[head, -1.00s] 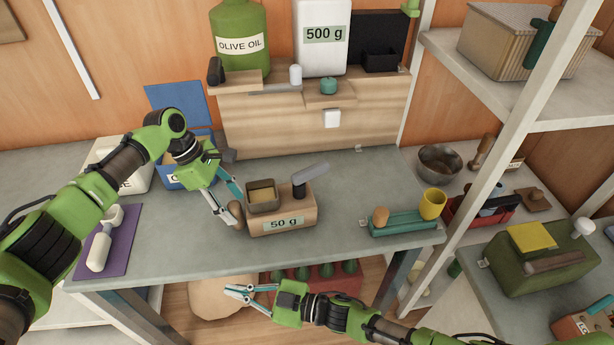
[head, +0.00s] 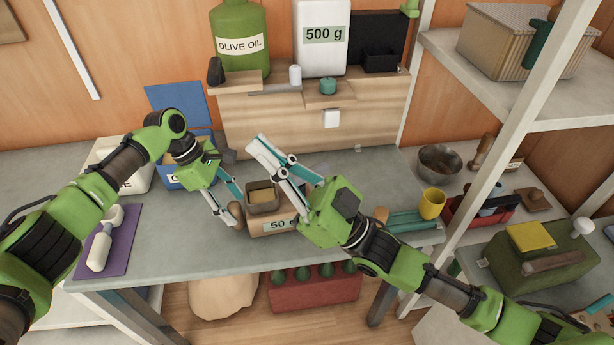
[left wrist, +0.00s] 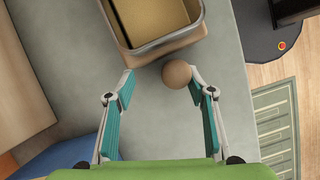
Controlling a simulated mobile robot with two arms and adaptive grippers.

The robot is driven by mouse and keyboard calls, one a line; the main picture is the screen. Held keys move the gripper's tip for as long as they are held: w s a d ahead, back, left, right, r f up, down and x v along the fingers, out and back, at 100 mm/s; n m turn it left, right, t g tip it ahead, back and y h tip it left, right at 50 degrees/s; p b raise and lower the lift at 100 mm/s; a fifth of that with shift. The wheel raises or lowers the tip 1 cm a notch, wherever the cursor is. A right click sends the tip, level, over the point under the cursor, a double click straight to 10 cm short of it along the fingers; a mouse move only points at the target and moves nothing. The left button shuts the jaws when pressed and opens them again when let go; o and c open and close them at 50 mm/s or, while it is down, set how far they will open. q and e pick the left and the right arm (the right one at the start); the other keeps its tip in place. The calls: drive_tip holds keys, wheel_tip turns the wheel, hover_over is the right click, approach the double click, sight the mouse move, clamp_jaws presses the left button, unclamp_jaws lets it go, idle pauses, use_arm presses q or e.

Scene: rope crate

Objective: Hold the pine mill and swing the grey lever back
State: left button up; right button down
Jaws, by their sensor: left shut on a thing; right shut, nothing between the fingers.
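The pine mill (head: 262,228) is a wooden box labelled 50 g near the table's front edge, with a metal hopper (head: 263,203) on top. The hopper also shows in the left wrist view (left wrist: 193,36). My left gripper (head: 232,215) is at the mill's left side, shut on the mill by its round wooden knob (left wrist: 177,75); in the left wrist view its fingers (left wrist: 158,78) look widely spaced. My right gripper (head: 257,146) is shut and empty, reaching across above and behind the mill. It hides the mill's right part and most or all of the grey lever.
A teal tray (head: 408,222) and a yellow cup (head: 432,204) stand to the right, partly behind my right arm. A wooden shelf unit (head: 285,125) stands behind. A purple mat (head: 120,248) lies at the left. A white shelf post (head: 500,150) rises at the right.

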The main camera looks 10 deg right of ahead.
drive_tip(key=w+d+f+m+h, duration=0.1)
drive_tip(key=w+f+h, duration=0.25)
drive_tip(key=w, duration=0.45)
drive_tip(key=w+d+f+m+h, duration=0.1)
drive_tip(key=w+f+m+h, duration=0.15)
drive_tip(key=w+h, duration=0.4)
drive_tip(key=w+f+m+h, duration=0.15)
drive_tip(key=w+f, duration=0.25)
drive_tip(key=w, duration=0.5)
drive_tip(key=w+d+f+g+h, duration=0.3)
drive_tip(key=d+h, duration=0.1)
drive_tip(key=h, duration=0.1)
drive_tip(key=s+d+n+g+h, duration=0.2)
drive_tip(key=s+d+g, duration=0.3)
drive_tip(key=g, duration=0.1)
wheel_tip(320, 180, down, 9)
drive_tip(key=shift+a, duration=0.2)
drive_tip(key=shift+s, duration=0.15)
drive_tip(key=s+d, duration=0.3)
drive_tip(key=s, duration=0.4)
drive_tip(key=s+d, duration=0.3)
drive_tip(key=s, duration=0.4)
drive_tip(key=shift+s+d, duration=0.3)
idle(1.7)
drive_tip(key=shift+r, duration=0.1)
